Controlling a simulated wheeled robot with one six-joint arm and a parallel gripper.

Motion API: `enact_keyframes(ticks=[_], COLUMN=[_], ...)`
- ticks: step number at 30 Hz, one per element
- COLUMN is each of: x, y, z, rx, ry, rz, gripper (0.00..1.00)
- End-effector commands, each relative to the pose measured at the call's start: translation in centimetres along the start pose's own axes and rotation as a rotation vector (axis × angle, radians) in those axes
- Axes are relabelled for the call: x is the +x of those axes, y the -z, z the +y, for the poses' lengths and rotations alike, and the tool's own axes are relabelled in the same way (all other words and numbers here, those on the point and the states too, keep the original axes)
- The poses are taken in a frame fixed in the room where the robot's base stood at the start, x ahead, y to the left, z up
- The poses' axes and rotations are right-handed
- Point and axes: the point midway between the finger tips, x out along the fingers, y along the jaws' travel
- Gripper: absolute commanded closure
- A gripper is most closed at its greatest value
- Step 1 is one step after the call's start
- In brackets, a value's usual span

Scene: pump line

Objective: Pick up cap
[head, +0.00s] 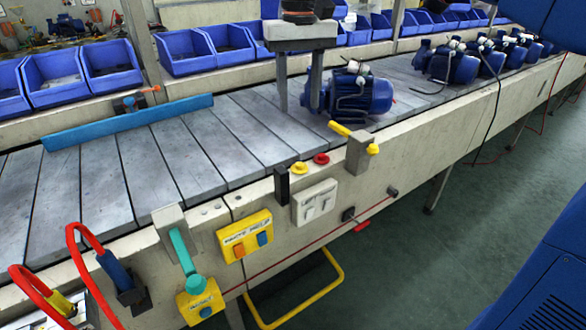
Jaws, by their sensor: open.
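My gripper (299,108) is open and points down over the conveyor, with its two grey fingers apart and nothing visible between them. A blue pump (370,97) lies on the belt just right of the fingers, and the right finger overlaps its left end in the picture. I cannot tell whether they touch. Small pale fittings (357,68) sit on top of the pump. I cannot pick out the cap with certainty; it may be one of these fittings or be hidden by the gripper.
Several more pumps (461,67) stand farther right on the slatted belt (190,150). Blue bins (55,80) line the back. The near rail carries a yellow switch box (245,236), levers and buttons. Green floor (420,250) is open at right.

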Motion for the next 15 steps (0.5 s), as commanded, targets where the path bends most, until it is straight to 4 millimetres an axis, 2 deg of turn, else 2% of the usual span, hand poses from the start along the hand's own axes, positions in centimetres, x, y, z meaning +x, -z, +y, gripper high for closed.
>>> enact_keyframes(ticks=[15], x=[9.0], y=[-0.1], z=[0.1], rx=[0.001], ry=[0.000], rz=[-0.002], gripper=[0.56])
